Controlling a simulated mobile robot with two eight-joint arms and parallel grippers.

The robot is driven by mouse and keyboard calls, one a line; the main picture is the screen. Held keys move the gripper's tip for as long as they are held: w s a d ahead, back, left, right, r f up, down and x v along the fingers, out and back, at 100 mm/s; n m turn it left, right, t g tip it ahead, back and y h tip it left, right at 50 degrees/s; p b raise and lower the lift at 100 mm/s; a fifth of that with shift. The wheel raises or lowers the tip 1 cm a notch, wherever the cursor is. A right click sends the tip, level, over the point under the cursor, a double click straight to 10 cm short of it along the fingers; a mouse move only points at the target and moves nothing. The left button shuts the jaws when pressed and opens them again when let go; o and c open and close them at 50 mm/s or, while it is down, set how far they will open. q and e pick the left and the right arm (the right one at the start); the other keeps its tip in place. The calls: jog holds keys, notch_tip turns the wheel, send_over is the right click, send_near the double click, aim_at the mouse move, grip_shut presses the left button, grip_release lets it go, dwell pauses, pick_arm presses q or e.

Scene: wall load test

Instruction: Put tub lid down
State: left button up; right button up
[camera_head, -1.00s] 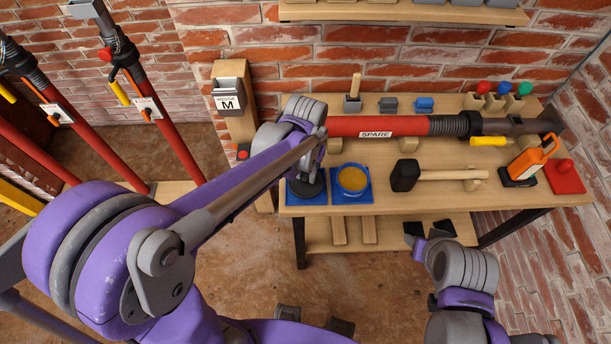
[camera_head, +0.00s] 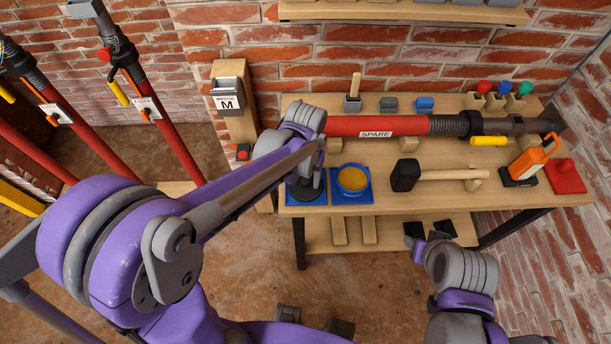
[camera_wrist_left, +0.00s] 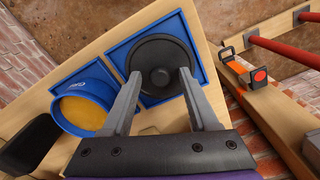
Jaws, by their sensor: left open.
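The dark round tub lid (camera_wrist_left: 161,62) with a central knob lies on a blue square mat (camera_wrist_left: 198,48) on the bench. In the head view the lid (camera_head: 306,189) is partly hidden behind my left wrist. My left gripper (camera_wrist_left: 158,74) is open, with its two fingertips apart on either side of the lid's knob. I cannot tell whether they touch the lid. The blue tub (camera_wrist_left: 84,102) with yellow contents stands beside the lid, uncovered; it also shows in the head view (camera_head: 353,180). My right gripper (camera_head: 427,241) is low in front of the bench; its jaw opening is unclear.
A black-headed mallet (camera_head: 406,176) lies right of the tub. A red tube marked SPARE (camera_head: 376,126) lies along the back of the bench (camera_head: 390,202). An orange-handled tool (camera_head: 530,160) stands at the right. A post with a box marked M (camera_head: 229,95) stands left.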

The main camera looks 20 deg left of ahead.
aim_at(306, 180)
pick_arm(q)
jog(key=shift+r, duration=0.3)
notch_tip(306, 180, up, 11)
jog(key=p, duration=0.1)
jog(key=s+a+f+t, duration=0.2)
jog(key=s+a+t, duration=0.1)
jog(key=s, duration=0.3)
jog(key=s+a+f+n+t, duration=0.1)
jog(key=s+a+t, duration=0.1)
jog(key=s, duration=0.4)
jog(key=shift+a+f+t, duration=0.4)
jog(key=shift+a, duration=0.4)
